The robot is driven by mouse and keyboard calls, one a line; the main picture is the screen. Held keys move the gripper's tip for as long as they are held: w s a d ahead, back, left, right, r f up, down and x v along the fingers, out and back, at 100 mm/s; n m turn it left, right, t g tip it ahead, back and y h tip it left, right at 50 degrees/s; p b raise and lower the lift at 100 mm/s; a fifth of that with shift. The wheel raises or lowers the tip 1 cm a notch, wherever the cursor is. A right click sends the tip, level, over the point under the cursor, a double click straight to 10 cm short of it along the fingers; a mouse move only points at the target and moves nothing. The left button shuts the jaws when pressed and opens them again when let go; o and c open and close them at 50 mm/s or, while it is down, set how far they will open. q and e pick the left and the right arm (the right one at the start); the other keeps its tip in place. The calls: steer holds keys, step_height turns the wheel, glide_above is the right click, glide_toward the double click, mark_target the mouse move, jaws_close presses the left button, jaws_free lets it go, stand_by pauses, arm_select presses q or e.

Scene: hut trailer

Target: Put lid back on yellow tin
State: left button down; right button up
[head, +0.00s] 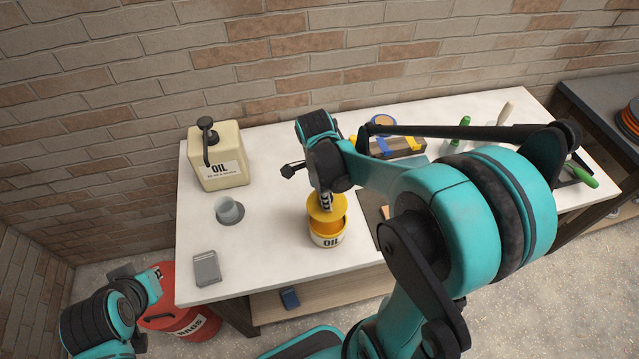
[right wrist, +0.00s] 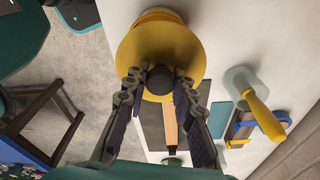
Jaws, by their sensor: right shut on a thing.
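The yellow tin (head: 328,240) with a white OIL label stands upright near the front edge of the white table. Its yellow lid (head: 322,214) is over the tin's mouth, and part of the orange inside shows below the lid. My right gripper (head: 326,200) is above the tin, shut on the lid's dark knob. In the right wrist view, the fingers (right wrist: 160,85) are on both sides of the knob, with the yellow lid (right wrist: 160,50) beyond. Whether the lid touches the rim is hard to tell. My left gripper (head: 156,272) is at the lower left, away from the tin.
A red rags bin (head: 180,310) stands on the floor.

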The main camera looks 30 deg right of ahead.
steer(key=shift+s, duration=0.3)
steer(key=shift+f, duration=0.1)
step_height(320, 180, down, 6)
steer(key=b, duration=0.5)
steer(key=shift+f+b, duration=0.25)
steer(key=shift+b, duration=0.15)
stand_by(1.6)
steer(key=o, duration=1.6)
steer(key=shift+r, duration=0.1)
